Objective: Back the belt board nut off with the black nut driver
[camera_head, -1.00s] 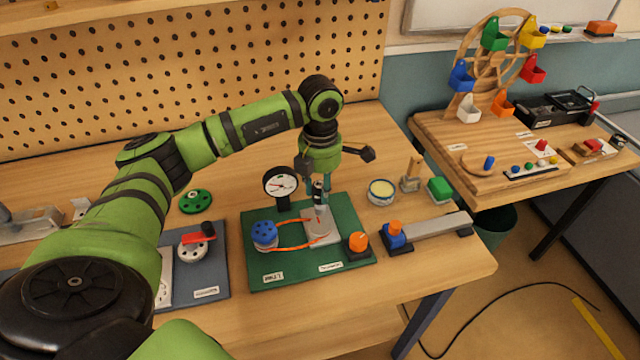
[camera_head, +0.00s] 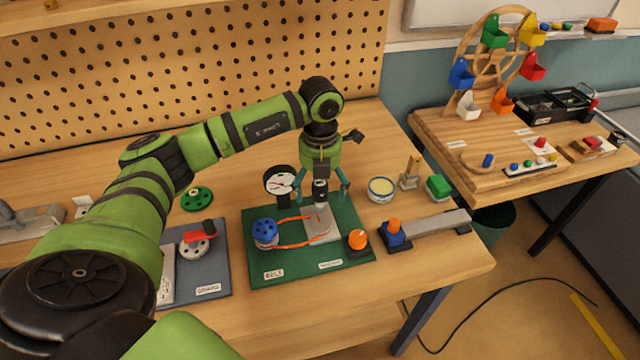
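The green belt board (camera_head: 300,268) lies on the workbench with a "BELT" label at its front edge. An orange belt runs from a blue pulley (camera_head: 265,232) to a light grey plate (camera_head: 325,232). The black nut driver (camera_head: 320,188) is upright over the back of this plate. The nut is not distinguishable; the driver and gripper cover that area. My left gripper (camera_head: 321,192) points down over the board. Its teal fingers are spread on either side of the driver, with visible gaps, so it is open. My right gripper is not in view.
A white dial gauge (camera_head: 279,181) stands close to the left finger. An orange knob (camera_head: 358,239) sits at the board's front right. A round tin (camera_head: 381,190) and a green block (camera_head: 438,187) stand to the right. A grey crank board (camera_head: 205,272) lies left.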

